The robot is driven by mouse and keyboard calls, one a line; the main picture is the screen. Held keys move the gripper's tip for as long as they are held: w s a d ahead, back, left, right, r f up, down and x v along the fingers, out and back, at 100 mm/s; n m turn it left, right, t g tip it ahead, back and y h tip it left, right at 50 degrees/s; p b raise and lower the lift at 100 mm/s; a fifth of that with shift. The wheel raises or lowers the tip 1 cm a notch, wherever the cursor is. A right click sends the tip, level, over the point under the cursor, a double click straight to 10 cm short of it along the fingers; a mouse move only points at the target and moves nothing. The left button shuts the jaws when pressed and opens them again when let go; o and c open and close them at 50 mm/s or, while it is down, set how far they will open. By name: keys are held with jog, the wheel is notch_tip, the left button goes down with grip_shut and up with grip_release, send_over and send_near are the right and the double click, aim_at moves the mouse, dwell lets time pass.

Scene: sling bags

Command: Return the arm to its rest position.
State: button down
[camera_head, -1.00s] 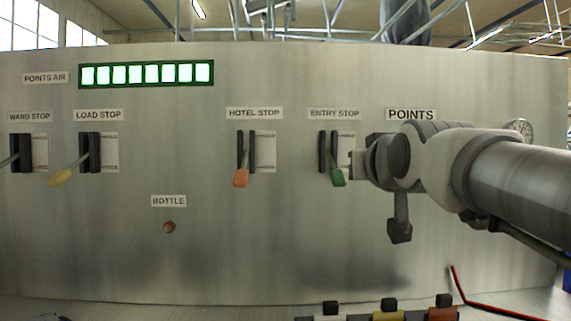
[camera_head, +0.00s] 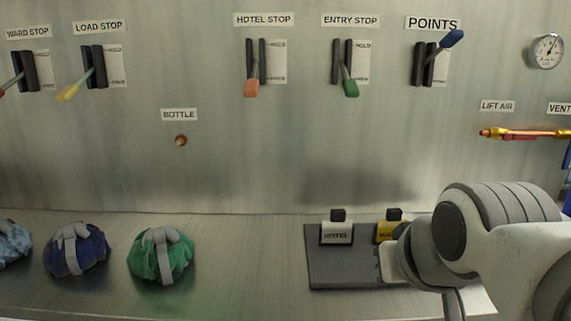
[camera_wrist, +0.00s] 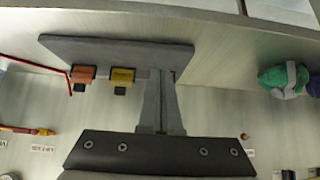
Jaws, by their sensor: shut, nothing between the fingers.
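My gripper (camera_wrist: 161,82) shows in the wrist view, its two grey fingers together with nothing between them. In that view the fingers overlap the grey tray and hide part of it. In the head view my arm (camera_head: 500,235) reaches in from the lower right, low over the right part of the shelf. It covers the right end of the tray. The fingers cannot be clearly made out in the head view.
A dark grey tray (camera_head: 330,270) holds a HOTEL block (camera_head: 337,234) and a yellow block (camera_head: 383,232). Green (camera_head: 175,262) and blue (camera_head: 88,262) bags lie left on the shelf. Mid-shelf is clear.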

jog(key=s+f+g, duration=0.3)
jog(key=s+f, duration=0.4)
jog(key=s, duration=0.1)
notch_tip(320, 180, up, 18)
jog(key=w+p, duration=0.1)
jog(key=p, duration=1.7)
jog(key=shift+r, duration=0.15)
jog(key=shift+w+a, duration=0.15)
